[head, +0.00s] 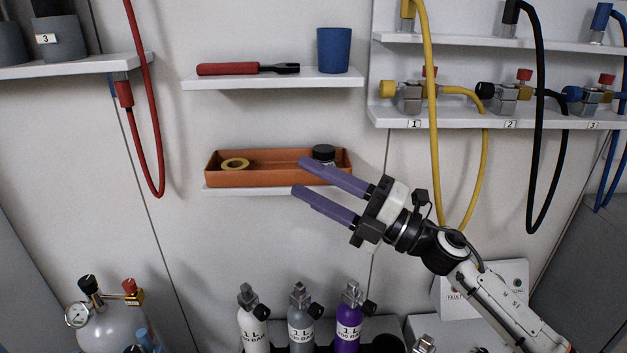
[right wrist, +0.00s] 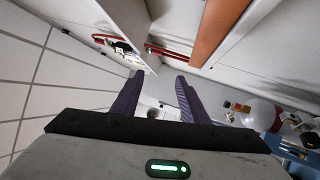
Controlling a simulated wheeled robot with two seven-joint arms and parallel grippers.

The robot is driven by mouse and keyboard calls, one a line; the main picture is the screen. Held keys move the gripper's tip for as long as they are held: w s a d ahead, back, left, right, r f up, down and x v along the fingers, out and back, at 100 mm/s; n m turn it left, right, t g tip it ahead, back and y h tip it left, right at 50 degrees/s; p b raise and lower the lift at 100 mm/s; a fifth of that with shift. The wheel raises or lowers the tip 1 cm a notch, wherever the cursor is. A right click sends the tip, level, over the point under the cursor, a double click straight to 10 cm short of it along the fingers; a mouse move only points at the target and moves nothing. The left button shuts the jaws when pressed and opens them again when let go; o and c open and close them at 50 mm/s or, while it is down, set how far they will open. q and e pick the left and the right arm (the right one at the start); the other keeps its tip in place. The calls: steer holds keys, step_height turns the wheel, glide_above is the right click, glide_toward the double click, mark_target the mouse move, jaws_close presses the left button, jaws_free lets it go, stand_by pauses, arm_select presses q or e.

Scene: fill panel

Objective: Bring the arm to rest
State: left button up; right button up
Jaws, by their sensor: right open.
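My right gripper (head: 316,181) reaches in from the lower right of the head view, its two purple fingers pointing left and apart, with nothing between them. Its upper finger overlaps the front of an orange tray (head: 262,178) on a small wall shelf. In the right wrist view the same gripper (right wrist: 157,85) shows spread fingers with an empty gap. The tray also appears at the top of that view (right wrist: 214,30). My left gripper is in neither view.
The tray holds a yellow ring (head: 235,163) and a dark-lidded jar (head: 324,153). Yellow (head: 433,120), black (head: 540,100) and red (head: 145,90) hoses hang from shelves. Several small bottles (head: 300,325) stand below, with a gauge cylinder (head: 112,325) at lower left. The wall between is clear.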

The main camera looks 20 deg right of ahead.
steer(key=shift+f+m, duration=0.2)
steer(key=shift+m, duration=0.1)
steer(key=shift+f, duration=0.1)
steer(key=s+d+f+m+t+h, duration=0.1)
steer(key=s+f+m+h, duration=0.25)
steer(key=f+m, duration=0.4)
steer(key=s+d+f+m+h, duration=0.2)
steer(key=f+m+h, duration=0.25)
steer(key=f, duration=0.55)
steer(key=s+d+f+m+t+h, duration=0.1)
steer(key=s+f+m+h, duration=0.25)
steer(key=f+m, duration=0.4)
steer(key=s+a+f+m+g+h, duration=0.2)
steer(key=s+f+m+g, duration=0.4)
steer(key=s+f, duration=1.3)
steer(key=shift+s+f+m+g, duration=0.15)
steer(key=shift+s+m+g, duration=0.25)
steer(key=shift+g, duration=0.3)
